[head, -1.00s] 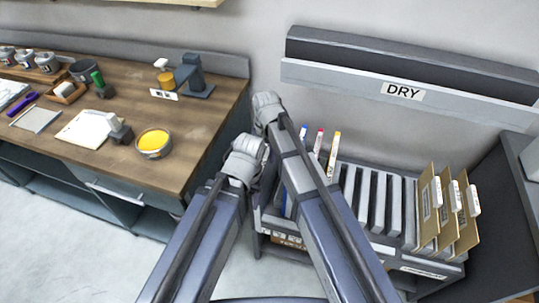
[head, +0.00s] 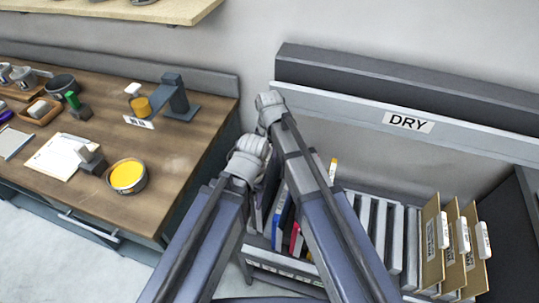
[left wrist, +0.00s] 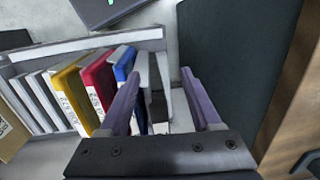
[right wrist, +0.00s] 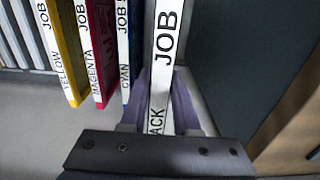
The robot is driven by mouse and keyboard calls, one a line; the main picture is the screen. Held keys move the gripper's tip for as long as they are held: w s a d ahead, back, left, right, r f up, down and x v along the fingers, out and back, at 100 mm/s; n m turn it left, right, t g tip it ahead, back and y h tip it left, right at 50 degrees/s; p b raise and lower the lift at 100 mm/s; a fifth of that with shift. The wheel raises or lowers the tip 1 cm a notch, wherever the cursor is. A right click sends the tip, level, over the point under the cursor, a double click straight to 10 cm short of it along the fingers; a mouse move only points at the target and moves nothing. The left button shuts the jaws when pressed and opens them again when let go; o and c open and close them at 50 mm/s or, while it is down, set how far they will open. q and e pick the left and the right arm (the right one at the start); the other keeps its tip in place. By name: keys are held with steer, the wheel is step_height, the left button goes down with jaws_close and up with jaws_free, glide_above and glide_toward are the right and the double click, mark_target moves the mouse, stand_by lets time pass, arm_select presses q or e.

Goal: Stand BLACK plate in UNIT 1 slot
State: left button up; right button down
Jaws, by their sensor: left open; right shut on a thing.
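The black plate (right wrist: 167,40) shows in the right wrist view as a white edge reading JOB and ACK. My right gripper (right wrist: 160,98) is shut on it, at the right of the row beside the cyan plate (right wrist: 124,50). The magenta plate (right wrist: 93,60) and yellow plate (right wrist: 62,55) stand further left. My left gripper (left wrist: 160,78) is open and empty above the rack, right of the blue-edged plate (left wrist: 124,62). In the head view my arms hide most of both grippers. I cannot make out a UNIT 1 label.
A rack (head: 352,187) with several grey slots stands under the DRY rail (head: 408,122). Brown card folders (head: 432,245) stand at its right end. The wooden bench (head: 185,170) at left holds a yellow ink tin (head: 127,176) and a grey stand (head: 176,95). Pale floor shows at lower left.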

steer(key=shift+f, duration=0.15)
step_height(320, 180, down, 13)
steer(key=b, duration=1.3)
steer(key=shift+f+b, duration=0.35)
steer(key=shift+b, duration=0.2)
stand_by(0.3)
steer(key=c, duration=0.6)
jaws_free()
steer(key=shift+o, duration=0.2)
step_height(320, 180, up, 8)
steer(key=p, duration=0.7)
steer(key=shift+f+p, duration=0.1)
steer(key=shift+p, duration=0.3)
